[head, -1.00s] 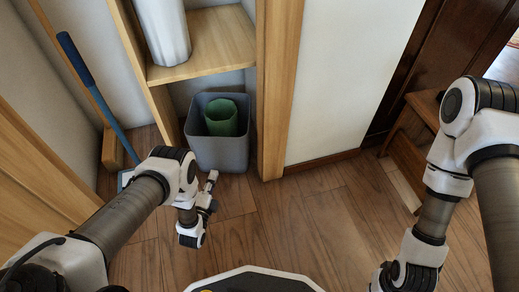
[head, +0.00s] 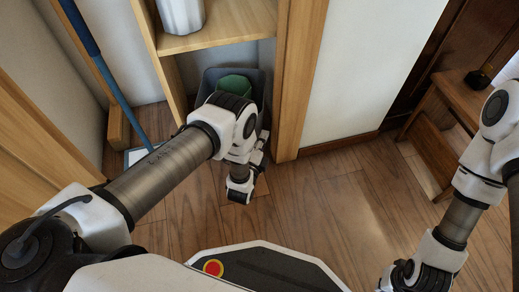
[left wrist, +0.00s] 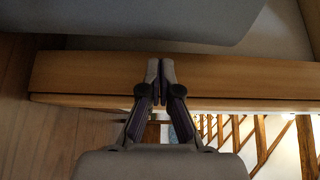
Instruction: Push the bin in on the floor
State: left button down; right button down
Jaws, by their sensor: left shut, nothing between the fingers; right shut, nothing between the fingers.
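The grey bin (head: 208,84) stands on the floor under the wooden shelf, with a green container (head: 235,84) inside it. My left arm hides much of its front. My left gripper (head: 263,136) is low in front of the bin's right side, beside the wooden post. In the left wrist view its fingers (left wrist: 160,68) are shut and empty. Their tips overlap a wooden board, with a grey surface that looks like the bin (left wrist: 140,20) beyond. I cannot tell whether they touch anything. My right forearm shows at the right of the head view, but its fingers are out of view.
The wooden post (head: 300,85) stands right of the bin. A blue-handled tool (head: 108,75) leans at the left. A wooden stool (head: 455,95) stands at the right. The floor (head: 330,205) between is clear.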

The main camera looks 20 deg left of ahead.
pick_arm(q)
jog(key=shift+w, duration=0.2)
jog(key=a, duration=0.2)
jog(key=w+a, duration=0.1)
jog(key=a, duration=0.3)
jog(key=shift+w, duration=0.25)
jog(key=shift+d, duration=0.1)
pick_arm(e)
jog(key=shift+r, duration=0.15)
pick_arm(q)
jog(key=shift+s, duration=0.1)
pick_arm(e)
jog(key=shift+s, duration=0.1)
